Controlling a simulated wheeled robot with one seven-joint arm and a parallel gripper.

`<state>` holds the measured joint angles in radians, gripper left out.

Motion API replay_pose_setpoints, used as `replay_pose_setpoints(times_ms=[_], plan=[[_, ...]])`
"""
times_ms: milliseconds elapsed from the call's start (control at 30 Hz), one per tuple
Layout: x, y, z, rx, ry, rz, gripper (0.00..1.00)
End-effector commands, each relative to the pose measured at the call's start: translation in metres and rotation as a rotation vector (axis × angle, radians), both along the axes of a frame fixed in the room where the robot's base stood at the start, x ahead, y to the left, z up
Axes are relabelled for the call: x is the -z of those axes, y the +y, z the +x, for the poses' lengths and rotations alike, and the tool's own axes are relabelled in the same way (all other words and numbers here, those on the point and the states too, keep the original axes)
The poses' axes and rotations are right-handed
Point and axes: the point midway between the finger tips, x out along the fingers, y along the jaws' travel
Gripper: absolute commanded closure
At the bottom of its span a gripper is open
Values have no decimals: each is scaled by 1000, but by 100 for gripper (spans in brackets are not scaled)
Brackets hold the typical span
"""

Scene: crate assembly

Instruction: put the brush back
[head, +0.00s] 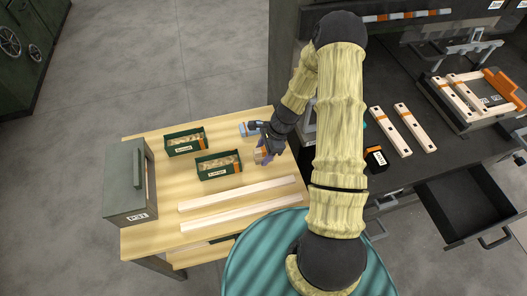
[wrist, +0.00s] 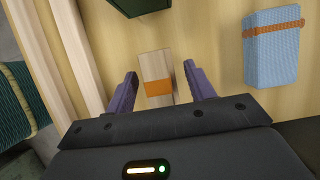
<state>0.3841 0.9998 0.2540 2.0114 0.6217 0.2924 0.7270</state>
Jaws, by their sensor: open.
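A pale wooden block-like piece with an orange band, likely the brush (wrist: 154,67), lies on the wooden table in the wrist view. No bristles can be made out. My gripper (wrist: 160,74) is open, with its purple fingers on either side of this piece and gaps showing on both sides. In the head view my gripper (head: 264,146) is low over the right side of the wooden table, and the piece (head: 259,156) shows partly beside it. A light blue block with an orange band (wrist: 271,50) stands to the right in the wrist view.
Two green boxes of small parts (head: 184,149) (head: 207,174) and two long wooden strips (head: 235,194) lie on the table (head: 150,242). A grey box (head: 118,205) stands at its left. The dark bench at right holds slats (head: 416,128), a crate jig (head: 444,108) and an open drawer (head: 478,205).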

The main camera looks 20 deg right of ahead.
Motion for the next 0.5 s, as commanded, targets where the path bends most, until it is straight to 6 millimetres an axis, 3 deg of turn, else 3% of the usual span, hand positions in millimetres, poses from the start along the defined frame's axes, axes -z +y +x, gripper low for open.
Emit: replay_pose_setpoints(times_ms=[267,500], plan=[[-13,-4,1,0,-3,-2,46],[-52,-20,1,0,-4,-3,46]])
